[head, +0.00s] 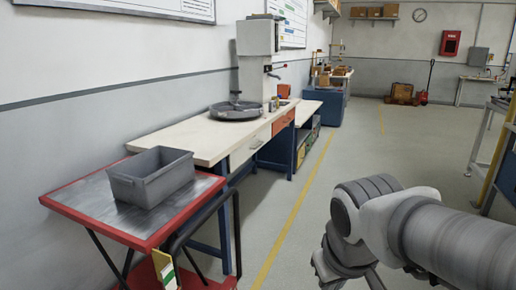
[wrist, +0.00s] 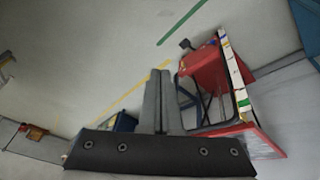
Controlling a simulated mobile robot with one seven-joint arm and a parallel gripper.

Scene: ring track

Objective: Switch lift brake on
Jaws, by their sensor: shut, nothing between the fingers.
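The lift is a red-framed cart with a grey metal top (head: 85,203), standing at the lower left of the head view. A black bent handle rises at its right side, above a red base. The wrist view shows the cart tilted, with its red base (wrist: 207,72) and a small dark part (wrist: 186,44) sticking out from it, perhaps a pedal. I cannot tell which part is the brake. My gripper (wrist: 160,73) is shut and empty, its fingers together, apart from the cart by a gap I cannot judge. In the head view my arm is at the lower right.
A grey bin (head: 151,177) stands on the cart top. A long workbench (head: 200,135) with a grey machine (head: 257,65) runs along the left wall behind it. Open floor with a yellow line (head: 297,207) lies between the cart and my arm.

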